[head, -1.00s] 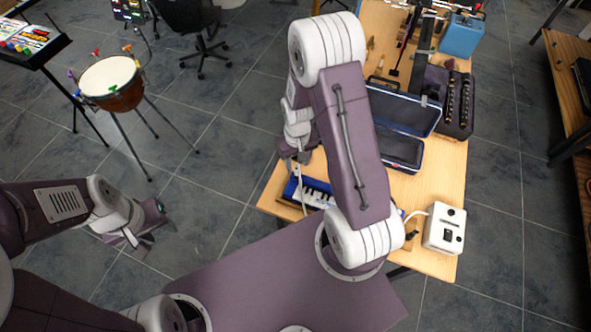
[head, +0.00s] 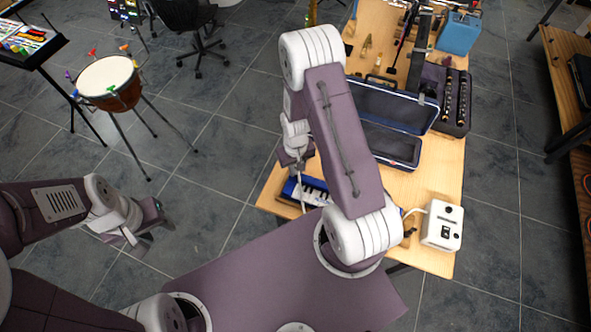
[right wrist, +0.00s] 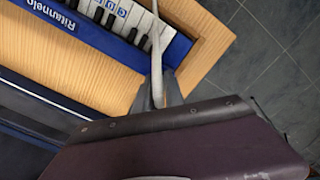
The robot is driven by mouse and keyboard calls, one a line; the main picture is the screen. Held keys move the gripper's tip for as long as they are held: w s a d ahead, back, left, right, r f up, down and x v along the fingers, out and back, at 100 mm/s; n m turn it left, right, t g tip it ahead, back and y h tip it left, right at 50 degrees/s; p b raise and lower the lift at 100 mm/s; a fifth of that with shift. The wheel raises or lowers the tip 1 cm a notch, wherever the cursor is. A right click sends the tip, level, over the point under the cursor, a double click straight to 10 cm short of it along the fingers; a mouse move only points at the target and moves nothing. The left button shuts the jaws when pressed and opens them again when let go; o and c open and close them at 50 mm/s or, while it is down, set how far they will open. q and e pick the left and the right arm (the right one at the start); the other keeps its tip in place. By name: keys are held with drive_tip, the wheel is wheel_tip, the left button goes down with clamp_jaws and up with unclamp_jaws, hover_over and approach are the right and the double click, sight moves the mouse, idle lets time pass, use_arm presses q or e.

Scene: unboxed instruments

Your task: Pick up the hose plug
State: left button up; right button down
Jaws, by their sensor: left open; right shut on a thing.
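A blue keyboard instrument (head: 308,191) with white keys lies at the near left corner of the wooden table; it also shows at the top of the right wrist view (right wrist: 75,40). My right gripper (head: 295,162) is over the table's left edge beside the keyboard. In the right wrist view its fingers (right wrist: 158,94) are shut on the hose plug, at the end of a pale, thin hose (right wrist: 156,45) that runs up past the keyboard's end. The plug itself is mostly hidden between the fingers. My left gripper (head: 138,232) is open and empty over the floor at left.
An open dark case (head: 392,146) lies behind the keyboard. A white box (head: 442,226) with a white cord stands at the near right of the table (head: 430,183). A drum on a stand (head: 108,84) is at the left. Tiled floor is clear between drum and table.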

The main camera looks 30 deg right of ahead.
drive_tip(key=shift+r, duration=0.1)
drive_tip(key=shift+r, duration=0.4)
drive_tip(key=r, duration=0.2)
drive_tip(key=d+r, duration=0.1)
drive_tip(key=r, duration=0.1)
drive_tip(key=shift+s+b, duration=0.35)
drive_tip(key=shift+b, duration=0.05)
drive_tip(key=s+d+r, duration=0.6)
drive_tip(key=d, duration=0.2)
drive_tip(key=shift+d+b, duration=0.25)
drive_tip(key=shift+b, duration=0.1)
